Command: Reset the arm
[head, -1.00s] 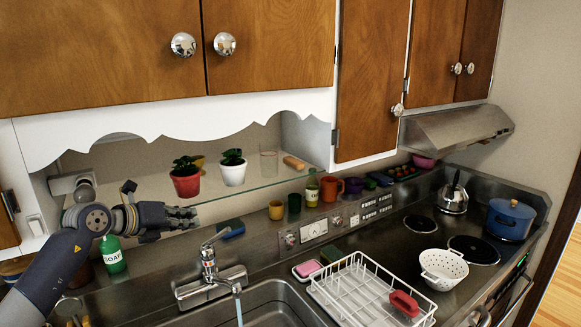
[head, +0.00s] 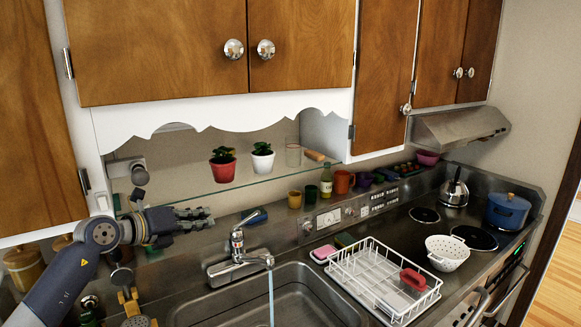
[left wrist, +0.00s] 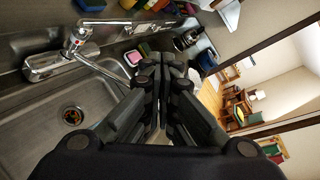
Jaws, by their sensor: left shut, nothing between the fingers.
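My left gripper (head: 195,218) reaches in from the left in the head view, below the glass shelf and left of the faucet. Its fingers are together with nothing between them. The closed fingers also show in the middle of the left wrist view (left wrist: 160,78), with the sink and faucet beside them. My left arm (head: 65,283) comes up from the lower left corner. I cannot make out my right gripper in either view.
The faucet (head: 237,252) runs water into the sink (head: 300,290). A white dish rack (head: 352,287) with a red item stands right of it. A red pot (head: 222,172) and white pot (head: 262,164) stand on the glass shelf (head: 200,193). Cabinets hang above.

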